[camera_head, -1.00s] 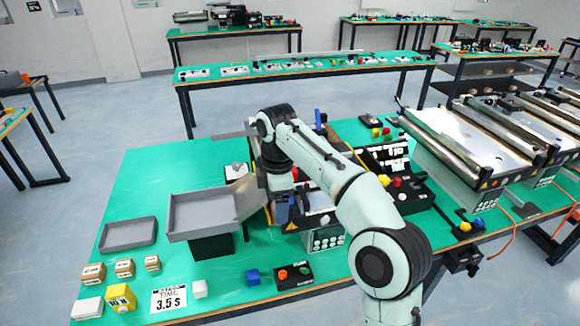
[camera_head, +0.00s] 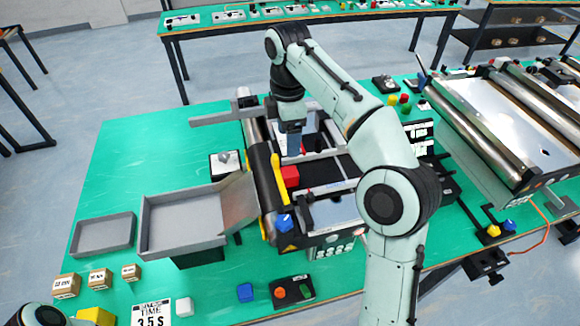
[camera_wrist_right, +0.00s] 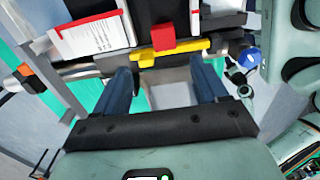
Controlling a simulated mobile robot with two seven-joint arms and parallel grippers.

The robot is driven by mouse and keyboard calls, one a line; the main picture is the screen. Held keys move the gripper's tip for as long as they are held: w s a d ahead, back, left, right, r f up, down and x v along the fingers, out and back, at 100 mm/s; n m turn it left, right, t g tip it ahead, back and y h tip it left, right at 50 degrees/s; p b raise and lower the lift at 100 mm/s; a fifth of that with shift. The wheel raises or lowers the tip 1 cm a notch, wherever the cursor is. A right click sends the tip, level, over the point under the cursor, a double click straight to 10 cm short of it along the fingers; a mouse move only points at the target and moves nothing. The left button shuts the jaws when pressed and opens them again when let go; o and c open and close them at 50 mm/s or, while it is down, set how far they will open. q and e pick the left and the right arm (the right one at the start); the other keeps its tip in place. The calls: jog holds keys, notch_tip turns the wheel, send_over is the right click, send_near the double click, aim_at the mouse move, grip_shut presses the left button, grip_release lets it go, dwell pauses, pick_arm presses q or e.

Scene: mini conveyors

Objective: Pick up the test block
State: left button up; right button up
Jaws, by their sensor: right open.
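No block is clearly marked as the test block. A red block (camera_head: 290,176) sits on the near-left part of the mini conveyor (camera_head: 325,170), beside a yellow bar (camera_head: 278,178). In the right wrist view the red block (camera_wrist_right: 163,38) lies beyond the fingers, against the yellow bar (camera_wrist_right: 170,52). My right gripper (camera_head: 291,150) points down over the conveyor, just behind the red block in the head view. Its blue fingers (camera_wrist_right: 164,90) are spread with nothing between them. My left gripper is out of view.
A grey tray with a chute (camera_head: 180,222) stands left of the conveyor, with a flat grey tray (camera_head: 103,234) beside it. A blue cube (camera_head: 245,292), a white cube (camera_head: 184,307) and a button box (camera_head: 291,292) lie in front. Larger conveyors (camera_head: 505,110) stand right. The table's back left is clear.

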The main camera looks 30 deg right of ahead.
aim_at(290, 172)
jog(key=f, duration=0.2)
jog(key=f+b, duration=0.1)
jog(key=f, duration=0.1)
jog(key=s+f+b, duration=0.1)
jog(key=f, duration=0.2)
jog(key=shift+w+f, duration=0.2)
jog(key=shift+f, duration=0.2)
notch_tip(290, 172, down, 4)
jog(key=shift+r+b, duration=0.1)
jog(key=shift+b, duration=0.65)
jog(key=shift+s+f, duration=0.2)
jog(key=shift+f, duration=0.25)
jog(key=shift+w, duration=0.15)
jog(key=shift+c, duration=0.3)
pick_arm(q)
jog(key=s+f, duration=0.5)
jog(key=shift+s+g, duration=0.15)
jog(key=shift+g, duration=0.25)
pick_arm(e)
jog(key=shift+r, duration=0.1)
jog(key=c, duration=1.1)
